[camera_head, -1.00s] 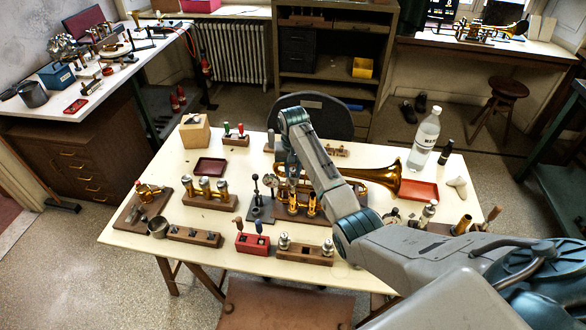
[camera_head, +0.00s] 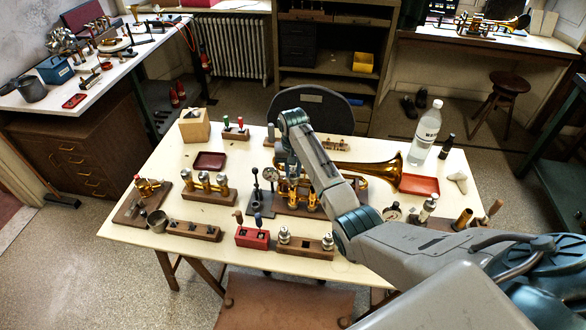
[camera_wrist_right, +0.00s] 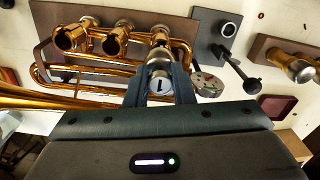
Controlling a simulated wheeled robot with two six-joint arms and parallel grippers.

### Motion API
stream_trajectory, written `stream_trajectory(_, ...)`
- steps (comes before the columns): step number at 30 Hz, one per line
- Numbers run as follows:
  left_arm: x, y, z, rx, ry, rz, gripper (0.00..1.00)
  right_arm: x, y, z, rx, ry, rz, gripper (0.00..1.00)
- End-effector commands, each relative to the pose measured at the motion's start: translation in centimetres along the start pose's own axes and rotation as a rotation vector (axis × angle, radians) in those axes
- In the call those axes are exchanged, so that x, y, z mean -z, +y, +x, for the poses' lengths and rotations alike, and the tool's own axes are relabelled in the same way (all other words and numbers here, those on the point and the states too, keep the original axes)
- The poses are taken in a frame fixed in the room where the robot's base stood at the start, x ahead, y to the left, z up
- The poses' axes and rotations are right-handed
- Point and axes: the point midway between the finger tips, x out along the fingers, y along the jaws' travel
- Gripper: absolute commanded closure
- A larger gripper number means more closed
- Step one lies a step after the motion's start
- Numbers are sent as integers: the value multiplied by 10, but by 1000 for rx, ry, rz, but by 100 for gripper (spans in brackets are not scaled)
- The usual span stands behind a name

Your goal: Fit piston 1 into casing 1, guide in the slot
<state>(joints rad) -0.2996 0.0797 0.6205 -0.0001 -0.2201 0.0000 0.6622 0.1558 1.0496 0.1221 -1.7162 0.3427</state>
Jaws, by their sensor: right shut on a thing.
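The brass horn (camera_head: 385,170) lies on its dark wooden stand in the middle of the bench, with its bell to the right; it also shows in the right wrist view (camera_wrist_right: 60,98). Two open casings (camera_wrist_right: 70,38) (camera_wrist_right: 116,41) stand side by side there, with a third brass casing (camera_wrist_right: 160,36) beside them. My right gripper (camera_wrist_right: 160,75) is shut on piston 1 (camera_wrist_right: 160,87), whose pale top is marked "1". The piston is lined up with the third casing; whether it is inside or above cannot be told. Its guide and the slot are hidden. My left gripper is out of view.
A dark stand with an upright post (camera_head: 257,200) and a round dial gauge (camera_wrist_right: 208,84) stand close beside the horn. A wooden block with silver parts (camera_head: 305,246) and a red block (camera_head: 252,238) lie in front. A clear bottle (camera_head: 427,130) and red tray (camera_head: 419,185) are at right.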

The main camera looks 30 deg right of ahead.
Motion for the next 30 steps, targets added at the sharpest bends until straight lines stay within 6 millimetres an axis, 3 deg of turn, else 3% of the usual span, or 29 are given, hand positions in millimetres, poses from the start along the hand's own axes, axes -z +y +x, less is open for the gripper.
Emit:
stream_trajectory(26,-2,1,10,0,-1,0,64,0,0,26,0,-1,0,100)
stream_trajectory(27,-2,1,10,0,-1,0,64,0,0,26,0,-1,0,74)
stream_trajectory(30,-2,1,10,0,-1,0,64,0,0,26,0,-1,0,55)
